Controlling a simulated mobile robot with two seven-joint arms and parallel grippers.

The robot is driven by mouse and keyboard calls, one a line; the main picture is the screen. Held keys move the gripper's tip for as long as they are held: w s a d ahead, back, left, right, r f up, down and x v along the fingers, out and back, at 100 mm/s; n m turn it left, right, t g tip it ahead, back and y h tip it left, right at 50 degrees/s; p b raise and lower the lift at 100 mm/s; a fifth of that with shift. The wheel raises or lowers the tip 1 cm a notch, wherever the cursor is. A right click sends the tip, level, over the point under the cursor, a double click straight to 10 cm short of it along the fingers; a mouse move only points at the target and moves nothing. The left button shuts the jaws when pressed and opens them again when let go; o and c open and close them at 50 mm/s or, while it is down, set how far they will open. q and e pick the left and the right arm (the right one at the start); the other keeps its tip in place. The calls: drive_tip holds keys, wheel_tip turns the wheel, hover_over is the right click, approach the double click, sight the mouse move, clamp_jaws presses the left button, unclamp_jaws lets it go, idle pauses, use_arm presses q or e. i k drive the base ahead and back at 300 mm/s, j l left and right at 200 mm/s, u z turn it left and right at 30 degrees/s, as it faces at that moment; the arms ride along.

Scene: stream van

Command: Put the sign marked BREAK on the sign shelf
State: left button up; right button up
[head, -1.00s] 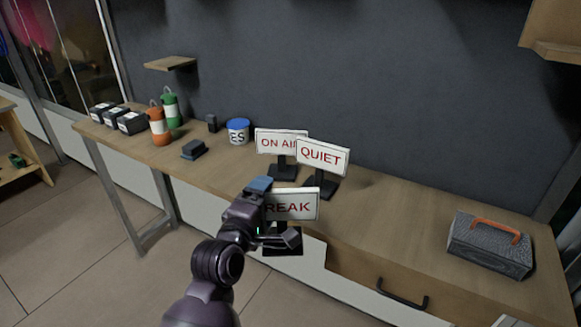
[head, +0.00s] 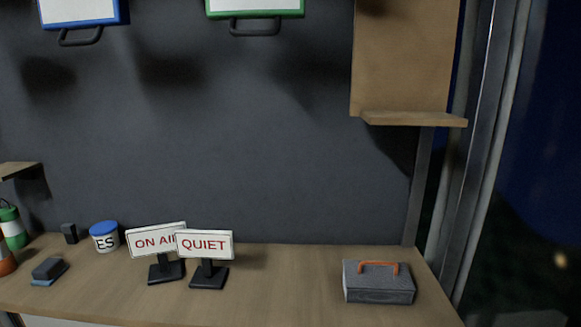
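The BREAK sign is out of view, and so are both my grippers. Two other signs stand upright on the wooden table: the ON AIR sign (head: 150,241), and the QUIET sign (head: 205,244) partly in front of it. Both are white with red letters on black stands. A small wooden shelf (head: 415,119) with a tall wooden back panel is on the wall at the upper right. Another small wooden shelf (head: 18,169) shows at the left edge. I see no label telling which is the sign shelf.
A grey toolbox (head: 379,283) with an orange handle sits at the table's (head: 290,289) right end. A blue-lidded tub (head: 104,237), small dark boxes and bottles are at the left. The table between QUIET and the toolbox is clear.

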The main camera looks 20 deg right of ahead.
sight(412, 114)
drive_tip(key=j, duration=1.5)
drive_tip(key=j+z, duration=0.4)
drive_tip(key=j, duration=0.15)
drive_tip(key=z, duration=3.05)
